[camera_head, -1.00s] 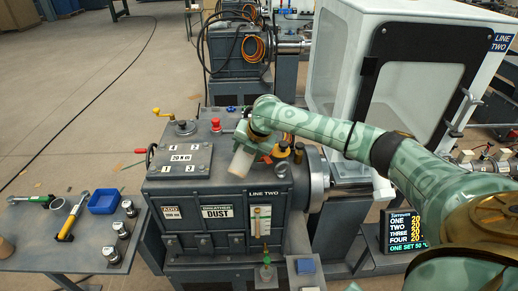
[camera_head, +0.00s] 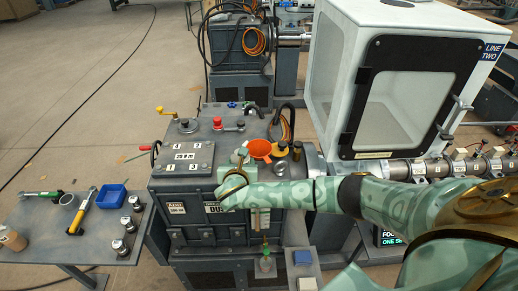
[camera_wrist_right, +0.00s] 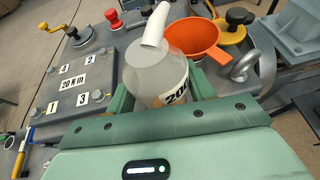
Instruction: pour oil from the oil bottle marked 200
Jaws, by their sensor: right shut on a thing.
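The oil bottle (camera_wrist_right: 155,75) is translucent, with a white spout and a label reading 200, partly hidden by my gripper. My right gripper (camera_wrist_right: 163,98) is shut around its body; the green fingers show on both sides. In the head view my right gripper (camera_head: 238,172) is at the front top edge of the grey gearbox (camera_head: 212,190), and the bottle is mostly hidden there. An orange funnel (camera_head: 260,149) stands on the gearbox just right of the bottle; it also shows in the right wrist view (camera_wrist_right: 193,38). The spout end is beside the funnel, not over its mouth. My left gripper is not in view.
A bolted cover plate (camera_head: 184,158) marked 20 N m is left of the bottle. Red (camera_head: 217,123) and yellow knobs and a metal eye ring (camera_wrist_right: 244,65) stand up around. A side table (camera_head: 85,230) holds a blue tray (camera_head: 111,197), tools and metal cylinders.

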